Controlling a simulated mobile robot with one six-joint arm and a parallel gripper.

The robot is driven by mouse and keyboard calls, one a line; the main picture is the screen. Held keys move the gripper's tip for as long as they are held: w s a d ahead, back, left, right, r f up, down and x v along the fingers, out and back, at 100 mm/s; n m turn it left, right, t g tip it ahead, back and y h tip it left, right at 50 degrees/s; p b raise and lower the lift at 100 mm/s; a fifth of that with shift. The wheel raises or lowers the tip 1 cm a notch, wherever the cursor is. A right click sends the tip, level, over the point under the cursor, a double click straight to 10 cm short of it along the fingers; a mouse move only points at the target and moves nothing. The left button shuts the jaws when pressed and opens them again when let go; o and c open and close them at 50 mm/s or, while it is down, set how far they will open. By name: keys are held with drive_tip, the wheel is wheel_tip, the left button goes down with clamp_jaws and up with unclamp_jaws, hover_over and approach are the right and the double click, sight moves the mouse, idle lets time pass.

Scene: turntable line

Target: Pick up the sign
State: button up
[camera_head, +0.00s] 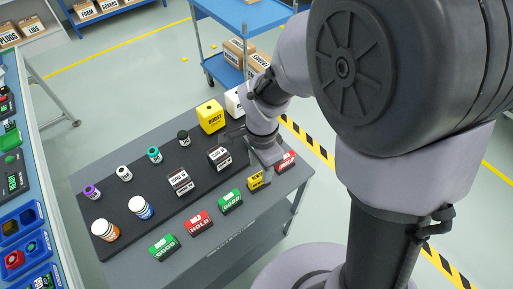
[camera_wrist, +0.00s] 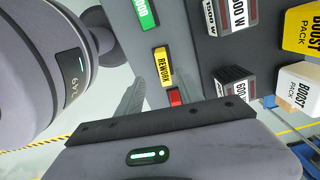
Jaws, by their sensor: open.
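Several small block-like signs stand in a row along the front of the grey table. The yellow REWORK sign (camera_head: 257,180) is near the right end, and a red sign (camera_head: 286,160) stands at that end, partly beside my gripper. In the wrist view the yellow sign (camera_wrist: 163,66) shows ahead of the open fingers, and the red sign (camera_wrist: 175,98) is partly hidden by my gripper body. My gripper (camera_wrist: 150,82) is open and empty, above the right end of the table. Further left are a green GOOD sign (camera_head: 230,201), a red HOLD sign (camera_head: 199,222) and another green sign (camera_head: 163,246).
Behind the signs, a dark mat holds labelled boxes (camera_head: 219,157), jars (camera_head: 105,230) and a yellow BOOST pack (camera_head: 211,116). A white pack (camera_head: 234,102) stands close to my arm. A blue cart (camera_head: 222,70) with cartons is beyond the table.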

sight(259, 175)
drive_tip(key=f+b, duration=0.1)
drive_tip(key=f, duration=0.1)
drive_tip(key=f+b, duration=0.1)
drive_tip(key=f, duration=0.3)
drive_tip(key=shift+w+a+b, duration=0.25)
drive_tip(key=shift+w+b, duration=0.05)
drive_tip(key=shift+b, duration=0.1)
drive_tip(key=shift+r, duration=0.1)
clamp_jaws()
